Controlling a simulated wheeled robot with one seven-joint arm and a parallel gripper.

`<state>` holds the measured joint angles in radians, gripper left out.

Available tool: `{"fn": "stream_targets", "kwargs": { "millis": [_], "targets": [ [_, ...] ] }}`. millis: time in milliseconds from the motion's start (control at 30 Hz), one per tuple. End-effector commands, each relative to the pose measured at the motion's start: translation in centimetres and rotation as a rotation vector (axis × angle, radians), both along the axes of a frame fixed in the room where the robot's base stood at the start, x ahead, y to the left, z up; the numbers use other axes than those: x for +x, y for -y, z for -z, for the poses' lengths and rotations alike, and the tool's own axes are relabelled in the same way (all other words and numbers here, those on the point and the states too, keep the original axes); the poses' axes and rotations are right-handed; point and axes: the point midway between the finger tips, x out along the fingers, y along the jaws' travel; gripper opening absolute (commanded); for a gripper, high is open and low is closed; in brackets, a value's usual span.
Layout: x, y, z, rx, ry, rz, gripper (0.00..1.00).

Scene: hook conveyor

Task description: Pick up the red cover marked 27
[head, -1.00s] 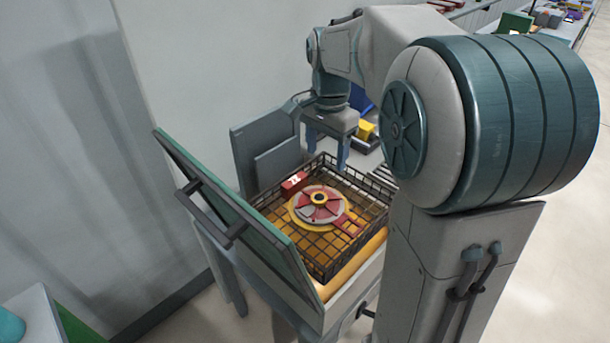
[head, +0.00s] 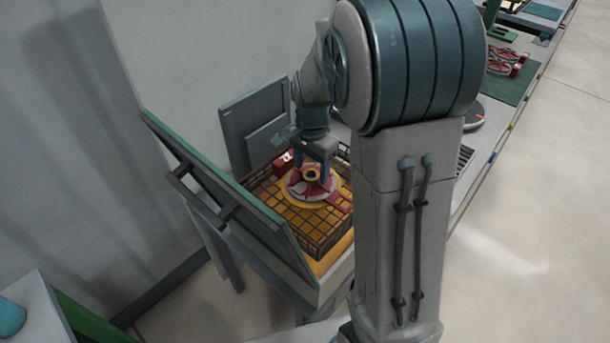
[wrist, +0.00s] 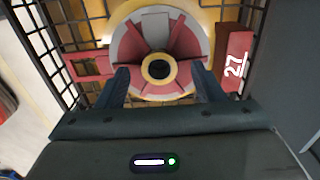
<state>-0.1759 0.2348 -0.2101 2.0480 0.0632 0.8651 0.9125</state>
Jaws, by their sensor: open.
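The red cover marked 27 (wrist: 233,62) is a small red block with white digits. It sits in the corner of the black wire basket (head: 322,247), beside a round red and grey wheel-like part with a yellow hub (wrist: 158,68). In the head view the cover (head: 284,160) is partly hidden by my gripper. My gripper (wrist: 160,75) is open, its two dark fingers on either side of the hub in the wrist view. In the head view it hangs low over the far side of the basket. I cannot tell whether the fingers touch the round part.
The basket stands in an open box with a raised green lid (head: 225,190) at left. A grey panel (head: 250,125) rises behind it. A conveyor bench (head: 520,65) with other parts runs along the right. Open floor lies at right.

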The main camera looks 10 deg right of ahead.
Motion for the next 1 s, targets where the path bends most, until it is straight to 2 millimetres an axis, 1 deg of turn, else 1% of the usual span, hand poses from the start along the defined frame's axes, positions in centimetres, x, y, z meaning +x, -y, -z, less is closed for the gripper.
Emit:
{"fn": "stream_targets", "kwargs": {
  "millis": [33,100,333,367,400,467,500,567,600,1000],
  "targets": [
    [-0.06,0.03,0.59,0.000,-0.004,0.001,0.62],
    [-0.06,0.02,1.10,0.000,-0.001,0.000,0.62],
    [-0.02,0.00,1.28,0.001,0.000,0.000,0.62],
    [-0.02,0.00,1.27,0.001,0.000,0.000,0.59],
    [-0.02,0.00,1.27,0.001,0.000,0.000,0.48],
    [-0.02,0.00,1.26,0.001,0.001,0.000,0.31],
    [-0.02,0.00,1.26,0.001,0.001,0.000,0.20],
    [-0.02,0.00,1.25,0.001,0.001,0.000,0.03],
    [-0.02,0.00,1.24,0.001,0.001,0.000,0.00],
    [0.10,0.01,0.76,0.001,0.005,0.000,0.00]
  ]
}}
